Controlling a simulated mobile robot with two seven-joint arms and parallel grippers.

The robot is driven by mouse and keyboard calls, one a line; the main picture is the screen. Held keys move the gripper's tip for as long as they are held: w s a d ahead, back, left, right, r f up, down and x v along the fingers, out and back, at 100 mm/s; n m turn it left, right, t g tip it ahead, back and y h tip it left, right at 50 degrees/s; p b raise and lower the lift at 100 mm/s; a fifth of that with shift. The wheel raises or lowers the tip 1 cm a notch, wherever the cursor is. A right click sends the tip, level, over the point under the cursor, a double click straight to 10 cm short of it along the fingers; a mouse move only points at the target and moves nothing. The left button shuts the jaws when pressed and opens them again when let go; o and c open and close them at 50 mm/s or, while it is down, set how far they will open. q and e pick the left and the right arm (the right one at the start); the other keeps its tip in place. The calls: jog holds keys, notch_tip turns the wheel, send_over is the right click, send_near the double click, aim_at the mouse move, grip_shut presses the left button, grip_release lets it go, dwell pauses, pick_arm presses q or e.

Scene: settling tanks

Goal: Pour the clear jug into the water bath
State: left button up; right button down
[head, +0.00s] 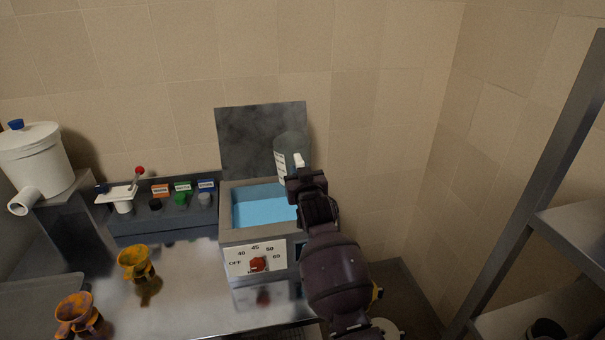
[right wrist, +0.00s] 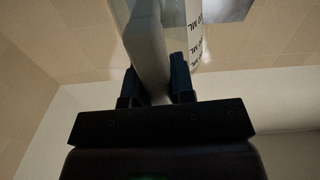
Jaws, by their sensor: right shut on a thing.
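The clear jug (head: 291,145) is held by my right gripper (head: 299,172) above the right back part of the water bath. In the head view it looks close to upright; its contents are hard to make out. In the right wrist view my right gripper (right wrist: 161,88) is shut on the pale handle (right wrist: 147,45), with the jug's marked wall (right wrist: 194,30) behind it. The water bath (head: 232,237) is a grey box with blue water (head: 262,208) in it and its lid (head: 262,142) raised at the back. A red dial (head: 258,264) is on its front. My left gripper is not in view.
Two orange-yellow cups (head: 136,263) (head: 78,315) stand on the shiny bench (head: 190,290) left of the bath. A rack with coloured labels (head: 182,200) and a white tank (head: 35,160) are farther left. Metal shelving (head: 570,240) stands at the right.

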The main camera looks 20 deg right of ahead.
aim_at(300, 159)
jog(key=shift+r+p, duration=0.65)
jog(key=shift+r, duration=1.85)
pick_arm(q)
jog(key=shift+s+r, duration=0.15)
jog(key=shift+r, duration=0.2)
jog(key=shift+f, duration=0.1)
pick_arm(e)
jog(key=shift+f, duration=0.15)
